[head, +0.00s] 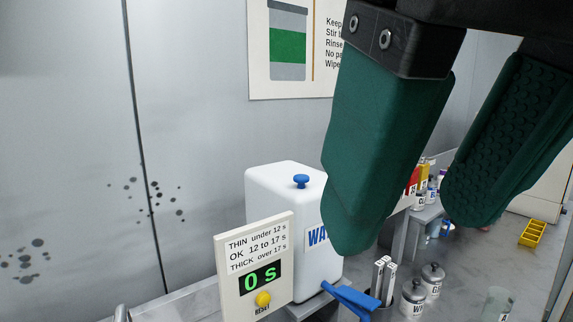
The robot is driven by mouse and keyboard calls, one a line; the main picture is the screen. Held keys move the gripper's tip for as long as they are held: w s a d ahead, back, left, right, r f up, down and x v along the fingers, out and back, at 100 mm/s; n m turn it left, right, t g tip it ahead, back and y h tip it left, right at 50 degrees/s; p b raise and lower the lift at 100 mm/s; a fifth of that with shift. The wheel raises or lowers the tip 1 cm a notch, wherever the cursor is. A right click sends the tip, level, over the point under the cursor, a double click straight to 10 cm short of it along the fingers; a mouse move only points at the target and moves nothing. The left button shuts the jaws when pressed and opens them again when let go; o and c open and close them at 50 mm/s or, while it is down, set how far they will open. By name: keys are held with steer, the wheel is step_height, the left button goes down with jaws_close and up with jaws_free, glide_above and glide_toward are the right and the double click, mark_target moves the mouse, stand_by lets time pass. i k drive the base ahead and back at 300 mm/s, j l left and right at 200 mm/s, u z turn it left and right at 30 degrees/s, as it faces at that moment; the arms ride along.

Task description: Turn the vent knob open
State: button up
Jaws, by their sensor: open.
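The vent knob looks to be the small blue knob (301,181) on top of the white container (268,185) marked "WA". My gripper (408,225) is large in the foreground at the upper right. Its two dark green fingers are spread apart with nothing between them. The left finger covers the container's right side and part of its label. The knob shows clear, to the left of that finger's tip. A blue lever (350,299) sits low at the container's front.
A timer panel (254,265) reading "0 s" with a yellow reset button (263,299) stands before the container. Lidded pots (432,278), a cup (497,304) and a yellow tray (533,233) are at right. A poster (290,50) hangs on the wall.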

mark_target(301, 179)
steer(key=i, duration=1)
